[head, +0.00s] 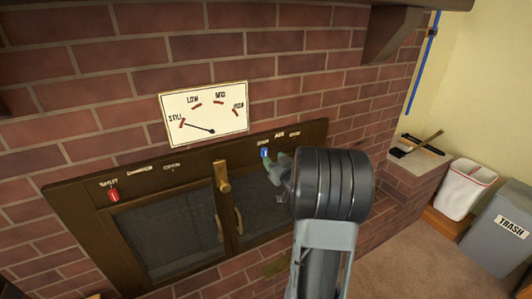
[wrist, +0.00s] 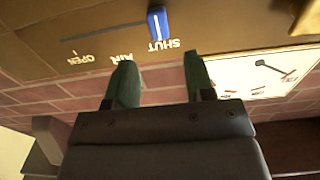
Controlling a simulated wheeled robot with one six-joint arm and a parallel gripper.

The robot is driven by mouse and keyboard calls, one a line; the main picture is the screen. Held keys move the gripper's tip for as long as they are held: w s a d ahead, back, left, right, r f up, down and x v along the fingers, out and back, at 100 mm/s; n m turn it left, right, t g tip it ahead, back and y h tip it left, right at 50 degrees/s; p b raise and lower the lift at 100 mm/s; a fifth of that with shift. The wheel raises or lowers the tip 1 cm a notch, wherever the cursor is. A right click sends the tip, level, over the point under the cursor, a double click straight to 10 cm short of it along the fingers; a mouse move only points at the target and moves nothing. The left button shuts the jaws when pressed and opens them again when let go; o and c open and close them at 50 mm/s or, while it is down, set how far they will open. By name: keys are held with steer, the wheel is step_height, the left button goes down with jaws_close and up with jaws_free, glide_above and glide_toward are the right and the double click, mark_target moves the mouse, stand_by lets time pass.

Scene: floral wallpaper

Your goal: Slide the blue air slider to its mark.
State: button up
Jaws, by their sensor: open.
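The blue air slider (head: 265,153) sits on the brown fireplace frame, at the left end of its slot. In the wrist view, which is upside down, the blue slider (wrist: 157,22) stands at the slot's SHUT end, and the slot runs left toward OPEN. My gripper (head: 277,160) is just right of the slider in the head view. In the wrist view my gripper (wrist: 160,58) has its two green fingers apart, with nothing between them. The slider lies beyond the fingertips, roughly in line with the gap. I cannot make out a separate target mark.
A white gauge (head: 205,112) reads STILL, LOW, MID and a last blurred word; its needle points near STILL. A red slider (head: 113,195) sits at SHUT on the left. A brass latch (head: 221,177) and door handles stick out. Bins stand far right.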

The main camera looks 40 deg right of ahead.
mark_target(266, 151)
steer(key=shift+w+d, duration=0.2)
steer(key=shift+w, duration=1.4)
steer(key=shift+w+d, duration=0.2)
steer(key=shift+w, duration=1.35)
steer(key=shift+c, duration=0.5)
jaws_close()
